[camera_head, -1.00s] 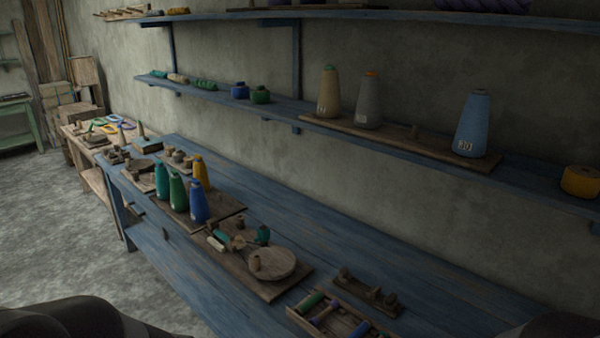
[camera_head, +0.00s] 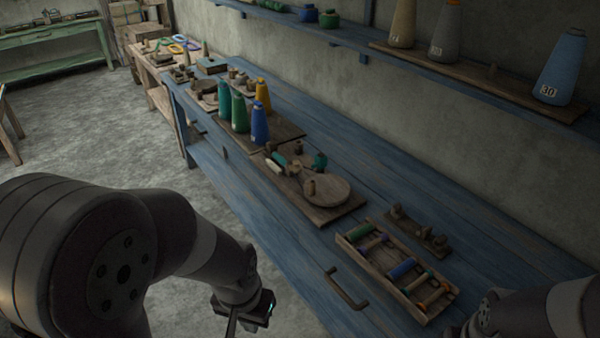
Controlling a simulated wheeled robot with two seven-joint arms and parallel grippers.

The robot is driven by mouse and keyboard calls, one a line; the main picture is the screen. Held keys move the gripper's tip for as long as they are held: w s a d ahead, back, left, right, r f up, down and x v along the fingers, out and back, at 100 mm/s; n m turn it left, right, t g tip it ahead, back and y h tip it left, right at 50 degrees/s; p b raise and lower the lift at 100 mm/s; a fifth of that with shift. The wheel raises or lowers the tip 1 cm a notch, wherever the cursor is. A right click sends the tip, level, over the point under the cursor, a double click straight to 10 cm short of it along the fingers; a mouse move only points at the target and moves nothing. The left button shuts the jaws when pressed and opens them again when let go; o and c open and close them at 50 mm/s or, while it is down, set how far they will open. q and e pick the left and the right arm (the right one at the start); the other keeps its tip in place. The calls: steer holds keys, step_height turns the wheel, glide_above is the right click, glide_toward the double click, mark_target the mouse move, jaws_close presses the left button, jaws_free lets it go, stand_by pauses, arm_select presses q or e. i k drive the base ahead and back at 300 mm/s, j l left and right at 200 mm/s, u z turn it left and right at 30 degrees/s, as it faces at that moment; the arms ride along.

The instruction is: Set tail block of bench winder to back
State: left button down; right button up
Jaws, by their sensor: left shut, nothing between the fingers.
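A board with a round wooden disc (camera_head: 326,191), small pegs and bobbins lies on the blue bench. A narrow wooden base with small upright blocks (camera_head: 416,232) lies nearer, behind a bobbin tray. I cannot tell for certain which of these is the bench winder, nor pick out its tail block. My left gripper (camera_head: 233,322) is at the bottom edge, over the floor in front of the bench. It is shut and empty, apart from everything on the bench, and partly cut off by the frame. My right arm enters at the bottom right; its gripper is out of view.
A wooden tray of coloured bobbins (camera_head: 352,241) sits near the front edge of the blue bench (camera_head: 450,200), above a dark handle (camera_head: 346,288). Coloured cones (camera_head: 259,123) stand farther left. A shelf with large cones (camera_head: 560,66) overhangs the back.

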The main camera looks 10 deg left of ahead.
mark_target(271, 146)
steer(key=i+j+z, duration=0.1)
steer(key=i+j, duration=0.15)
steer(key=i+j+z, duration=0.25)
steer(key=i+j, duration=0.25)
steer(key=j, duration=0.2)
steer(key=i+j+z, duration=0.15)
steer(key=j, duration=0.25)
steer(key=i+j+z, duration=0.1)
steer(key=i+j, duration=0.2)
steer(key=i+j+z, duration=0.1)
steer(key=j, duration=0.4)
steer(key=i, duration=0.1)
